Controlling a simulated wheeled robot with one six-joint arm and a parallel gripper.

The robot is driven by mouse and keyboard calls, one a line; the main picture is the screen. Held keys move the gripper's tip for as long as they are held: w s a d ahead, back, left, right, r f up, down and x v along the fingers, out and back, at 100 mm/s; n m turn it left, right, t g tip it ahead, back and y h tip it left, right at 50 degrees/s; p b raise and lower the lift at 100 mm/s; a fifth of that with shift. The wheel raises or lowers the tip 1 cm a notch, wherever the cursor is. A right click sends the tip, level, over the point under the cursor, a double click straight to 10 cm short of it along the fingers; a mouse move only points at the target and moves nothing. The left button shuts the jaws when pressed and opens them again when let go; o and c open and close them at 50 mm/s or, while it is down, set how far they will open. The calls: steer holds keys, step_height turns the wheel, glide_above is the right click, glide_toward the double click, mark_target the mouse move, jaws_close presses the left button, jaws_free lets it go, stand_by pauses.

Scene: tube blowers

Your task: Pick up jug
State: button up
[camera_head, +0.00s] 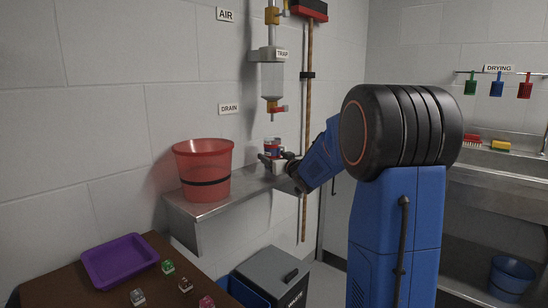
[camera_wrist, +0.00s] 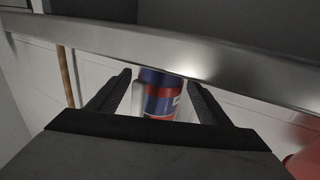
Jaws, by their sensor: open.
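The jug (camera_head: 273,145), a small white container with red and blue bands, stands on the metal wall shelf (camera_head: 215,207), right of the red bucket. My gripper (camera_head: 276,158) reaches it from the right of the picture, and the fingers partly cover it. In the wrist view the jug (camera_wrist: 163,101) shows between the two open fingers of my gripper (camera_wrist: 159,82), with a white part along its left side. Gaps show between the fingers and the jug there. I cannot tell how deep it sits between them.
The red bucket (camera_head: 203,170) stands on the shelf close left of the jug. A grey waste bin (camera_head: 272,277) is below. A purple tray (camera_head: 120,262) lies at lower left.

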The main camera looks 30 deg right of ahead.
mark_target(276, 148)
steer(key=shift+w, duration=0.35)
steer(key=c, duration=1.4)
steer(key=shift+c, duration=0.2)
steer(key=shift+r, duration=0.15)
steer(key=shift+r, duration=0.25)
step_height(276, 148, up, 3)
steer(key=shift+f, duration=0.1)
steer(key=s, duration=1.8)
steer(key=shift+a, duration=0.4)
steer(key=shift+s, duration=0.1)
